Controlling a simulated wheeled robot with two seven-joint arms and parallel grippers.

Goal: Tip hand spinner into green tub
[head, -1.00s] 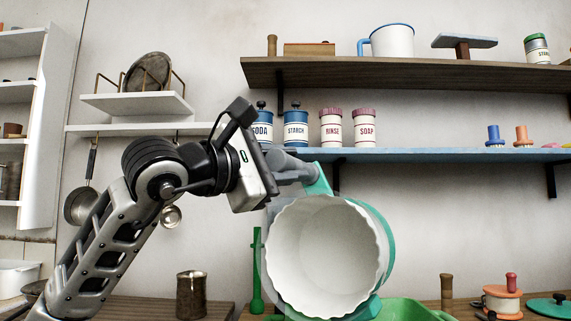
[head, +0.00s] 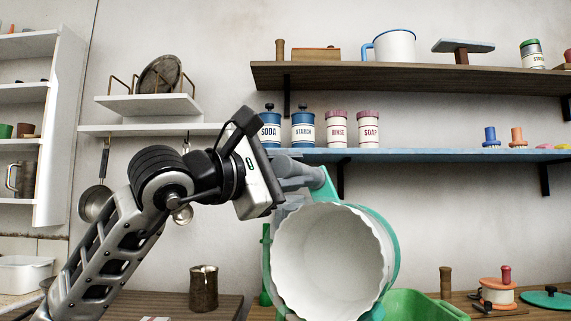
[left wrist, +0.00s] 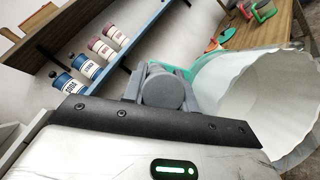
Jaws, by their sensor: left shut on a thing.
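The hand spinner (head: 330,260) is a white scalloped bowl in a teal frame, tipped on its side with its mouth facing my head camera. The inside of the bowl looks bare. My left gripper (head: 302,176) is shut on the spinner's grey grip at its upper left. The left wrist view also shows the grip between the fingers (left wrist: 165,90) and the white bowl (left wrist: 265,95) to its right. The green tub (head: 428,306) is at the bottom, right of and partly behind the spinner, cut off by the frame edge. My right gripper is not in view.
A blue shelf (head: 430,155) with labelled jars runs behind the gripper, under a dark wooden shelf (head: 400,77). A brown metal mug (head: 204,290) stands at lower left. An orange-topped pot (head: 497,292) and a teal lid (head: 546,299) are right of the tub.

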